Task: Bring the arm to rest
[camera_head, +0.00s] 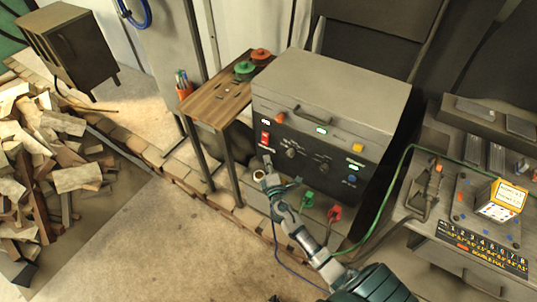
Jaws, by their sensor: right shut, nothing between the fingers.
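My right arm reaches up from the bottom of the head view toward the front of a grey control box (330,110). My right gripper (267,163) is shut and empty, close to the lower left part of the box's dark front panel. Whether it touches the panel I cannot tell. The panel carries a red switch (265,138), dark knobs and small coloured buttons. A green plug (308,199) and a red plug (335,213) sit at the lower front of the box, close to my arm. My left gripper is not in view.
A small wooden table (215,98) with red and green round pieces and a pen cup stands left of the box. A grey bench (425,245) with a numbered board is at the right, with a green cable beside it. Wood pieces (35,165) lie piled far left. Floor at lower left is clear.

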